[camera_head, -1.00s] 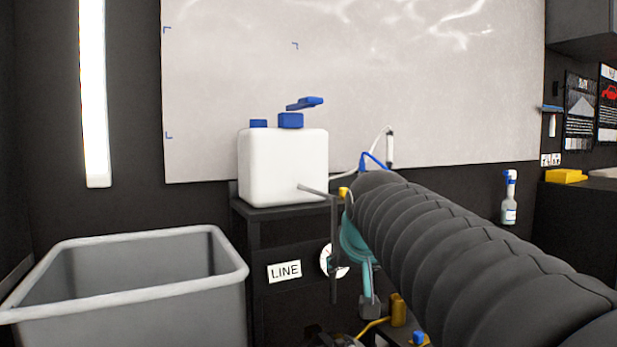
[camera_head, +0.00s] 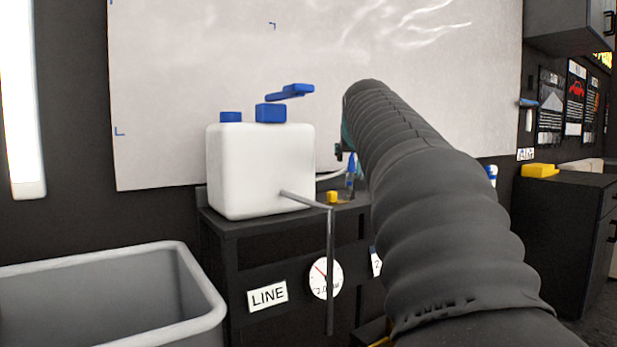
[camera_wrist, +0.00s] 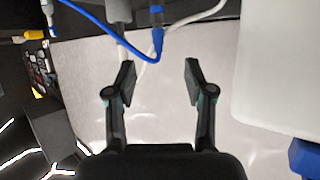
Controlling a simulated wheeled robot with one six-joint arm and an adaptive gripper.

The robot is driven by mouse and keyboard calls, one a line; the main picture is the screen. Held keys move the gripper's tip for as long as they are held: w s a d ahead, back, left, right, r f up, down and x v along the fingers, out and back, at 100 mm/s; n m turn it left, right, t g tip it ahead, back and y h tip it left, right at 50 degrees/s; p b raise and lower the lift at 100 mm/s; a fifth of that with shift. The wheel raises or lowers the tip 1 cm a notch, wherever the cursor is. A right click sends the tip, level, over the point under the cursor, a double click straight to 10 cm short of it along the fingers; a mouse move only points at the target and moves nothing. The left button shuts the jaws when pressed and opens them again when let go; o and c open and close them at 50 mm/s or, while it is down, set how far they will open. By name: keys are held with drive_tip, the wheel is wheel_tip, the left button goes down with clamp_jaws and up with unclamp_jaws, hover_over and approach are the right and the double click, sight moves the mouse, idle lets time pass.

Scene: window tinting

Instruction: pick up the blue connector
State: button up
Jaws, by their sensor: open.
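In the wrist view, a blue connector (camera_wrist: 157,38) with a blue cable looping left from it is at the top, beyond my fingertips. My gripper (camera_wrist: 160,76) is open and empty, its two fingers apart below the connector in the picture. In the head view, a small upright blue piece (camera_head: 350,178), seemingly the same connector, shows on the black stand behind the metal pipe. There my gripper is mostly hidden by my own dark ribbed arm.
A white jug (camera_head: 260,165) with blue caps and a metal pipe stands on the black stand (camera_head: 265,226). It also fills the right of the wrist view (camera_wrist: 280,65). A yellow piece (camera_head: 332,197) is near the pipe. A grey bin (camera_head: 190,285) stands at lower left.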

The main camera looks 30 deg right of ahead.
sight(352, 170)
drive_tip(key=x, duration=0.6)
drive_tip(key=r+x, duration=0.1)
drive_tip(key=x, duration=0.2)
drive_tip(key=shift+w+p, duration=0.15)
drive_tip(key=shift+p, duration=0.25)
drive_tip(key=shift+s+f+x, duration=0.1)
drive_tip(key=shift+f+x, duration=0.05)
drive_tip(key=shift+x, duration=0.75)
drive_tip(key=shift+s+f+x, duration=0.1)
drive_tip(key=shift+f+x, duration=0.05)
drive_tip(key=shift+x, duration=0.75)
drive_tip(key=shift+s+f+x, duration=0.1)
drive_tip(key=shift+f+x, duration=0.05)
drive_tip(key=shift+x, duration=0.75)
drive_tip(key=shift+d, duration=0.15)
clamp_jaws()
